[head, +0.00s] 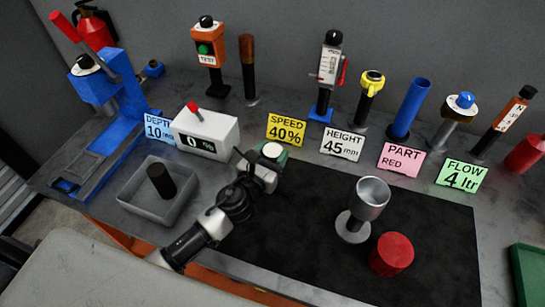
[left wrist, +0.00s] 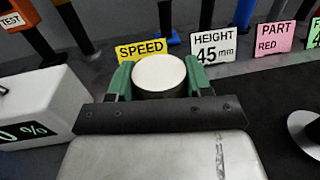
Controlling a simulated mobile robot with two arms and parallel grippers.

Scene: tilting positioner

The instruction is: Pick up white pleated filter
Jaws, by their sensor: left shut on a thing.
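The white filter (left wrist: 160,73) is a short round piece with a white top between the green fingers of my left gripper (left wrist: 160,80) in the left wrist view. Its sides are mostly hidden and look dark; I cannot make out pleats. In the head view the white top of the filter (head: 272,150) shows at the tip of my left gripper (head: 268,158), in front of the yellow SPEED card. The gripper is shut on it. I cannot tell whether it is clear of the bench. My right gripper is not in view.
A silver cup on a stand (head: 371,196) and a red cylinder (head: 391,254) are on the black mat (head: 300,220). A grey tray (head: 135,200) holds a dark cylinder (head: 161,180). A white display box (head: 206,132) is left of the gripper. Cards and several upright devices line the back.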

